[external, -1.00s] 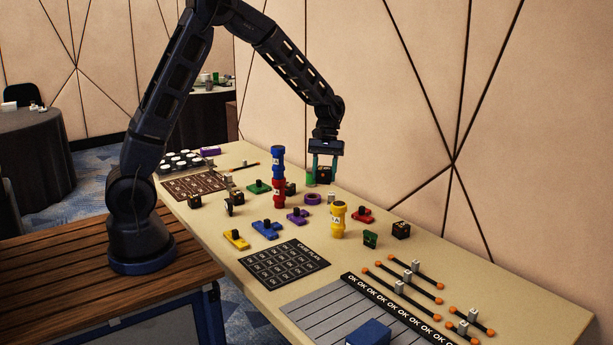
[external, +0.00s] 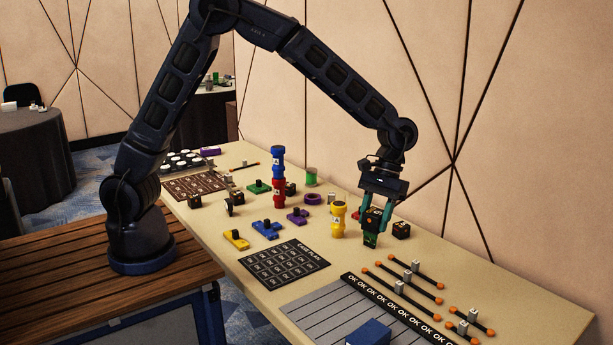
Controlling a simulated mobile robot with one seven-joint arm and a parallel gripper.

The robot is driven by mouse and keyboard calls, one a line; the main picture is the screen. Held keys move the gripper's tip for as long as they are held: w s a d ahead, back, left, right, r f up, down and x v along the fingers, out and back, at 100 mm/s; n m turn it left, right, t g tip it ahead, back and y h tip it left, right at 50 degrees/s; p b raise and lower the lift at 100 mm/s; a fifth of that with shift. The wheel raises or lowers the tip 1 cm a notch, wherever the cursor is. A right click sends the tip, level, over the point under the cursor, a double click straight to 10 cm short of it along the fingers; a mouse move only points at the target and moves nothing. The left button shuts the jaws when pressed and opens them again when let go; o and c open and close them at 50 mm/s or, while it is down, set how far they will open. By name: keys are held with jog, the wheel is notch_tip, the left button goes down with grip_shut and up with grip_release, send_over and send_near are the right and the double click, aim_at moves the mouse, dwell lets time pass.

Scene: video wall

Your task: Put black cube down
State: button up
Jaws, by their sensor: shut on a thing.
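My gripper (external: 374,222) is over the right part of the table, pointing down. It is shut on a black cube (external: 373,215) with small orange marks, partly hidden by the fingers. A small green piece (external: 370,240) shows directly below the held cube; I cannot tell whether the two touch. Another black cube (external: 401,230) stands on the table just right of the gripper. Other black cubes stand farther left, one of them left of the red and blue stack (external: 194,201).
A yellow cylinder (external: 338,220) stands just left of my gripper. A red and blue stack (external: 278,178) rises farther left. Orange-tipped rods (external: 411,283) lie in front, beside a dark OK strip. A dark printed mat (external: 284,268) lies at the near left. Bare tabletop (external: 470,275) lies to the right.

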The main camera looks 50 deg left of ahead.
aim_at(364, 336)
jog(key=s+d+m+y, duration=0.1)
jog(key=s+d+m, duration=0.1)
jog(key=s+d, duration=0.9)
jog(key=f, duration=1.9)
jog(key=shift+w+d+f, duration=0.1)
jog(key=shift+d, duration=0.1)
jog(key=o, duration=1)
jog(key=shift+f, duration=0.1)
